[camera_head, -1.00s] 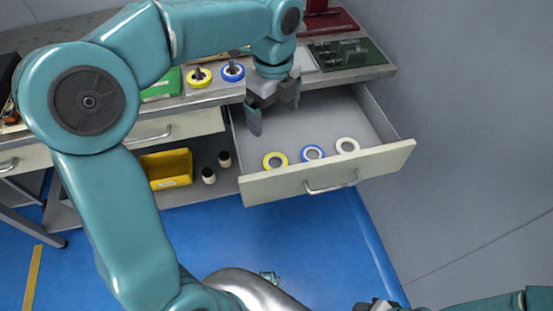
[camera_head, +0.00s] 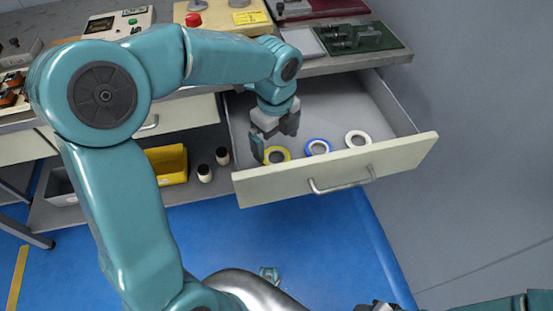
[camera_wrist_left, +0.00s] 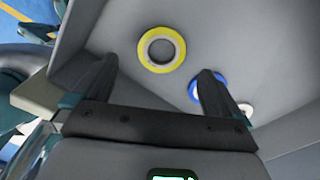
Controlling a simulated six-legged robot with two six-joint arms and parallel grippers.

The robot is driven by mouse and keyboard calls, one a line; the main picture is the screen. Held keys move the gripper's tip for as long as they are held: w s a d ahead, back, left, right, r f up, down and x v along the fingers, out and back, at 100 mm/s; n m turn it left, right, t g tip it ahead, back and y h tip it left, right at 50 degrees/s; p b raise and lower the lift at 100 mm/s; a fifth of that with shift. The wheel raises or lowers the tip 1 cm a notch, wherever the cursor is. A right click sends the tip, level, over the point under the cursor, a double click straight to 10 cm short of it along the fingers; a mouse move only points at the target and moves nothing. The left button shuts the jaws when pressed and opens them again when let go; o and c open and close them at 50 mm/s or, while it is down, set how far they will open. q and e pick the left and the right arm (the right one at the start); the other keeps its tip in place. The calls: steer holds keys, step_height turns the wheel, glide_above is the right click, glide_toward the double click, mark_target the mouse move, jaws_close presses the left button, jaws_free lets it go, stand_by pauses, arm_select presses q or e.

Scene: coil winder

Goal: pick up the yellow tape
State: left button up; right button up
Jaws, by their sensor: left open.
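The yellow tape (camera_head: 287,156) is a flat ring lying in the open drawer (camera_head: 340,176), leftmost in a row near the drawer front. My left gripper (camera_head: 274,139) is open and empty just above and behind it, with one finger left of the ring. In the left wrist view the yellow tape (camera_wrist_left: 161,68) shows whole, ahead of the open gripper (camera_wrist_left: 156,70) and between its fingers' lines. It is apart from both fingers there. Part of my right gripper (camera_head: 377,305) seems to show at the bottom edge; its jaws are unclear.
A blue tape (camera_head: 308,150) and a white tape (camera_head: 348,141) lie to the right in the same drawer. The drawer walls surround the gripper. The worktop behind holds a red button box (camera_head: 194,19) and a green fixture (camera_head: 355,38). A yellow bin (camera_head: 168,165) is on the lower shelf.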

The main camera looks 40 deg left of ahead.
mark_target(276, 160)
arm_select(q)
step_height(276, 160, down, 5)
steer(key=shift+w+f+b, duration=0.15)
steer(key=shift+b, duration=0.9)
steer(key=c, duration=1.1)
steer(key=shift+r, duration=0.2)
